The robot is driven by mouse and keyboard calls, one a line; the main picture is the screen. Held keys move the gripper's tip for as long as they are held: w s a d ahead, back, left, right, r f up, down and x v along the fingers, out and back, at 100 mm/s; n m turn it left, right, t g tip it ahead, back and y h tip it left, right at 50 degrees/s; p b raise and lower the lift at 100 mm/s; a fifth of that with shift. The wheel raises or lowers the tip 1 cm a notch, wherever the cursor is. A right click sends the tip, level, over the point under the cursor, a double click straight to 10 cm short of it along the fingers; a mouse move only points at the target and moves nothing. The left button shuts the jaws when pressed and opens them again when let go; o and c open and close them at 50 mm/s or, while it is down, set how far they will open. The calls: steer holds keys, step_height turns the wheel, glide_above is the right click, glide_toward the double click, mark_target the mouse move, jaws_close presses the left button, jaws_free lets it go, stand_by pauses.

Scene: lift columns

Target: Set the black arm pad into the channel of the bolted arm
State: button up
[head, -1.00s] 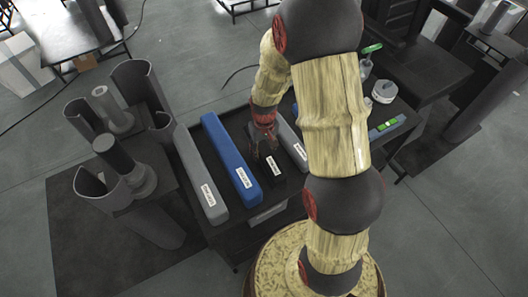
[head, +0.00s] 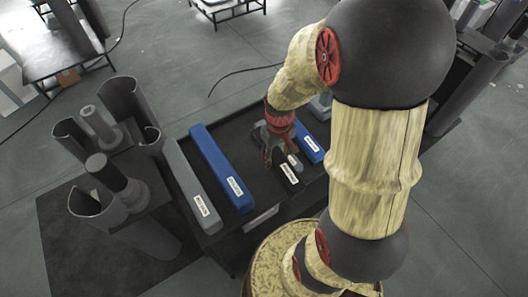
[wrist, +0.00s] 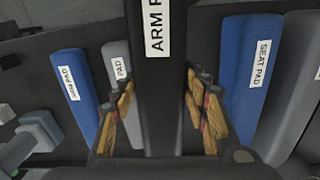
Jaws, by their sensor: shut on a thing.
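The black arm pad (wrist: 160,95) is between my gripper's fingers in the wrist view, with a white "ARM P…" label toward the top. In the head view the black pad (head: 287,174) shows under my gripper (head: 281,155), over the dark table. My gripper's orange-tipped fingers (wrist: 165,115) stand on both sides of the pad and are shut on it. The pad's far end is cut off by the wrist picture's edge. I cannot make out the bolted arm or its channel for certain in either view.
A long blue seat pad (head: 221,168) and a long grey pad (head: 188,185) lie left of my gripper. A short blue arm pad (head: 308,147) lies to its right, with a grey pad (wrist: 121,85) beside it. Dark grey columns and curved shells (head: 120,190) stand at the left.

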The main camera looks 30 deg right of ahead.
mark_target(285, 160)
steer(key=s+r, duration=0.1)
steer(key=s+d, duration=0.1)
steer(key=s, duration=0.1)
steer(key=shift+r+p, duration=0.3)
steer(key=shift+r, duration=0.05)
steer(key=shift+s+r+p, duration=0.1)
steer(key=shift+r+p, duration=1.35)
steer(key=shift+r, duration=0.2)
steer(key=shift+f, duration=0.1)
